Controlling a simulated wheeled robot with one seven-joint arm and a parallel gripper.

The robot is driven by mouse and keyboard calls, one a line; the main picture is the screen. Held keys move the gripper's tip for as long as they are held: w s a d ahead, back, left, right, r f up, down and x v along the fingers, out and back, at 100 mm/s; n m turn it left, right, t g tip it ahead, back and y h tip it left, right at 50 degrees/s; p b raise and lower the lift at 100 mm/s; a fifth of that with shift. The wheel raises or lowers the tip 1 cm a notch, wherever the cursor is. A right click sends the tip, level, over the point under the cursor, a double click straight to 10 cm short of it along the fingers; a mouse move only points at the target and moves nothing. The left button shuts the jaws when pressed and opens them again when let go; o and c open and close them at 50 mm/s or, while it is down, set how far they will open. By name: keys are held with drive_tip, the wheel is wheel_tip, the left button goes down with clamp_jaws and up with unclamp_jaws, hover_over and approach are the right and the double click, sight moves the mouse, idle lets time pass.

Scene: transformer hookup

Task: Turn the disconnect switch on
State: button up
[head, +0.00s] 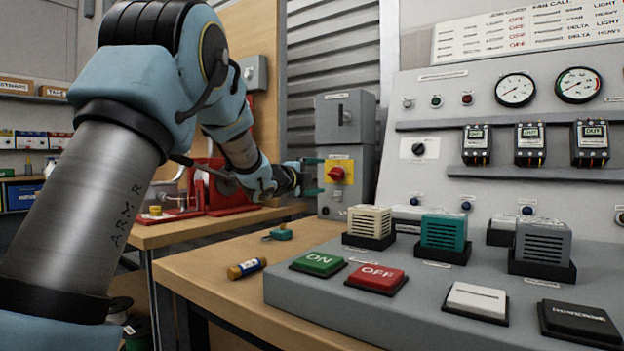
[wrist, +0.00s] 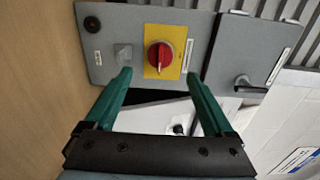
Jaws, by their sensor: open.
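The disconnect switch is a red rotary knob (head: 336,173) on a yellow plate, on the front of a grey box (head: 330,205) at the back of the workbench. In the wrist view the knob (wrist: 159,57) sits just beyond the fingertips, roughly centred between them, with its yellow plate (wrist: 178,34) around it. My gripper (head: 316,176) has two green fingers, one above the other in the head view. In the wrist view my gripper (wrist: 158,76) is open and empty, its fingers apart and pointing at the box. The knob's exact setting is hard to tell.
A second grey box with a lever (head: 344,116) stands directly above the switch box. The control console (head: 440,320) with ON and OFF buttons fills the right front.

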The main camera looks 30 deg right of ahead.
drive_tip(key=shift+v, duration=1.5)
